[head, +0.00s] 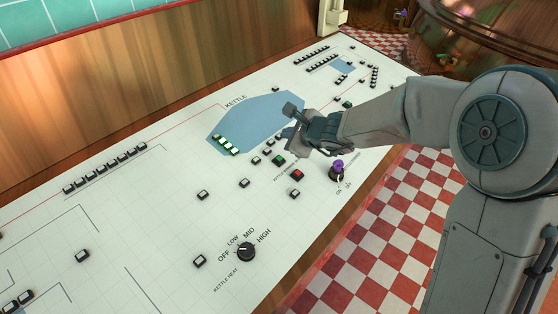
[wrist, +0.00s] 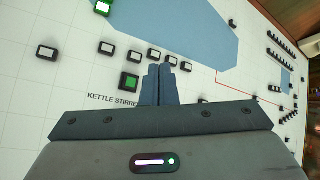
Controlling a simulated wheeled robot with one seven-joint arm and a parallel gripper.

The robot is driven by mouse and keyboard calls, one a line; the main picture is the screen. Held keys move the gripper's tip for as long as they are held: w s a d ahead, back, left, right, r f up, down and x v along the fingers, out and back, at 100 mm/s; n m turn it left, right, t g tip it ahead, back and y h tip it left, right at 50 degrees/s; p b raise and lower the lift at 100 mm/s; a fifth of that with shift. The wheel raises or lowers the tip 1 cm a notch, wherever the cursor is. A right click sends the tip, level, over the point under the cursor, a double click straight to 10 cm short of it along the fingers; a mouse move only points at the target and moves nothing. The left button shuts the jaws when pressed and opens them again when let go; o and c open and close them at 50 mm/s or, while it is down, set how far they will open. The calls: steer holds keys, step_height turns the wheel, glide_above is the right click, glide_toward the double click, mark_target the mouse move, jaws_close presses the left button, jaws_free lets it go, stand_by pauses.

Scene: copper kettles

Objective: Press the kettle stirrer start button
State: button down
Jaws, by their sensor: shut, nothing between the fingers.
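The kettle stirrer start button looks to be the green square button (head: 279,160) in a dark frame on the white panel, beside the printed stirrer label. It also shows in the wrist view (wrist: 130,82), just left of my fingers, above the lettering "KETTLE STIRRE", which my gripper cuts off. A red button (head: 297,175) sits near it in the head view; the wrist view does not show it. My gripper (wrist: 158,68) is shut and empty, its two fingers together. In the head view my gripper (head: 288,132) is over the panel, beyond the green button; its exact height is unclear.
A row of small dark-framed buttons (wrist: 154,55) lies around my fingertips. A purple-topped knob (head: 338,169) stands near the panel's right edge and a black heat knob (head: 246,252) nearer the front. A blue kettle outline (head: 262,118) is printed behind. Red-and-white floor lies to the right.

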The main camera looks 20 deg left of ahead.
steer(key=b, duration=0.4)
glide_above(279, 159)
steer(key=d, duration=0.2)
steer(key=f, duration=0.3)
steer(key=s+f, duration=0.1)
steer(key=f, duration=0.1)
steer(key=shift+f, duration=0.25)
steer(key=shift+w+a+f+b, duration=0.15)
steer(key=shift+w+f+b, duration=0.05)
steer(key=shift+f+b, duration=0.75)
steer(key=shift+f+b, duration=0.35)
steer(key=shift+b, duration=0.3)
steer(key=shift+a+f+b, duration=0.15)
steer(key=shift+f+b, duration=0.15)
steer(key=shift+b, duration=0.1)
stand_by(0.6)
steer(key=shift+r, duration=0.15)
steer(key=shift+r+p, duration=0.6)
steer(key=shift+d+r, duration=0.15)
steer(key=shift+d, duration=0.05)
